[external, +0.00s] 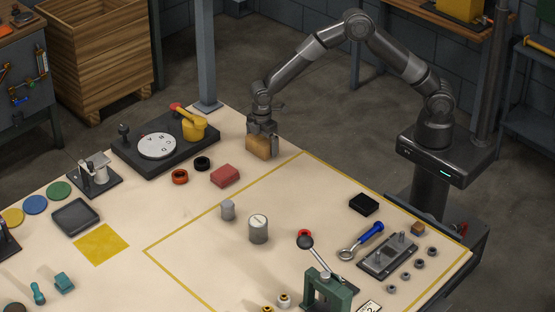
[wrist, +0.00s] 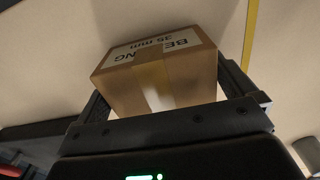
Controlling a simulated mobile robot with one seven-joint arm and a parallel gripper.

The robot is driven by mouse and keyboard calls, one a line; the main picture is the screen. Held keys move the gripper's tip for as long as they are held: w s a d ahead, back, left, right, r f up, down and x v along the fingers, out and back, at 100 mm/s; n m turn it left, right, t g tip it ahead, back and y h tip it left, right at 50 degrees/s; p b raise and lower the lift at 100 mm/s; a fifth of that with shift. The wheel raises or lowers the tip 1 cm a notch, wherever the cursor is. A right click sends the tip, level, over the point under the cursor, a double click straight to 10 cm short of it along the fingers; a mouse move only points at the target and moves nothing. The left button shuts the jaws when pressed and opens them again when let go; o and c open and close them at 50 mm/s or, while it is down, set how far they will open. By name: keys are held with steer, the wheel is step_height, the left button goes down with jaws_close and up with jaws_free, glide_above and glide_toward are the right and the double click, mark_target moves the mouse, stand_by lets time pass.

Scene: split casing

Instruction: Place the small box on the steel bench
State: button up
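The small box (external: 258,147) is a brown cardboard carton at the far edge of the pale-topped bench (external: 200,225). In the wrist view the box (wrist: 160,80) has a tape strip and a white label with "35 mm" on it. My gripper (external: 262,136) points down over the box, with one finger on each side. In the wrist view my gripper (wrist: 162,90) is shut on the box, and its fingers appear to touch both sides. I cannot tell whether the box is resting on the bench top or slightly above it.
A red block (external: 225,175), black ring (external: 202,163) and orange ring (external: 180,177) lie left of the box. A dial fixture (external: 158,146) stands beyond them. Grey cylinders (external: 258,230) stand inside a yellow outline. The outlined area's upper middle is clear.

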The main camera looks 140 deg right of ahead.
mark_target(262, 138)
step_height(262, 138, up, 12)
steer(key=shift+f, duration=0.15)
steer(key=s+a+r+t+h, duration=0.1)
steer(key=s+a+r, duration=0.2)
steer(key=a+r, duration=0.7)
steer(key=s+a+r+t+h, duration=0.1)
steer(key=s+a+r, duration=0.35)
steer(key=a, duration=0.95)
steer(key=s+a+r+t+y, duration=0.2)
steer(key=s+a+t, duration=0.1)
steer(key=s+a, duration=1.4)
steer(key=shift+s+t, duration=0.25)
steer(key=shift+t, duration=0.05)
